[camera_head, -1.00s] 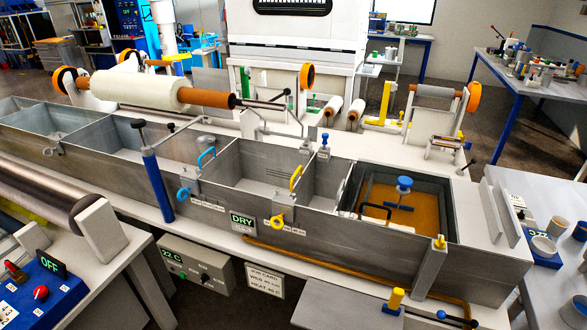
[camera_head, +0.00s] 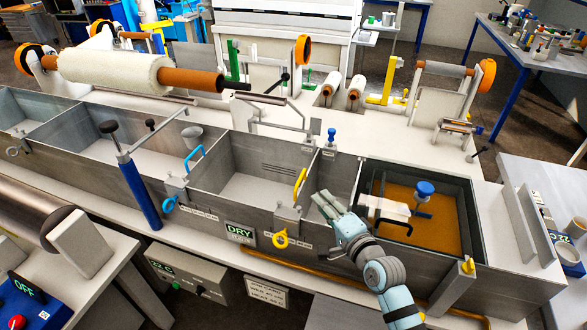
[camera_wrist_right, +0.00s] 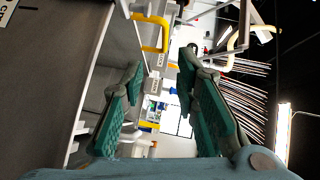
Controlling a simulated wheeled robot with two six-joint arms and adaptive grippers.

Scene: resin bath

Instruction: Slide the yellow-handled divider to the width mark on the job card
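The yellow-handled divider (camera_head: 299,184) stands across the grey metal trough, between the middle compartments. Its yellow handle also shows beyond my fingers, left of centre, in the right wrist view (camera_wrist_right: 152,32). My right gripper (camera_head: 322,200) is over the trough's front wall, just right of the yellow handle and apart from it. Its green-padded fingers are spread with nothing between them, as the right wrist view shows (camera_wrist_right: 160,72). The job card (camera_head: 266,291) hangs below the trough's front; its lettering is too small to read surely. My left gripper is not in view.
A blue-handled divider (camera_head: 194,158) stands further left. A yellow ring knob (camera_head: 281,240) is on the front wall, beside a DRY sign (camera_head: 240,233). The amber bath (camera_head: 440,232) lies right of my gripper. A blue post (camera_head: 140,193) rises at the front left.

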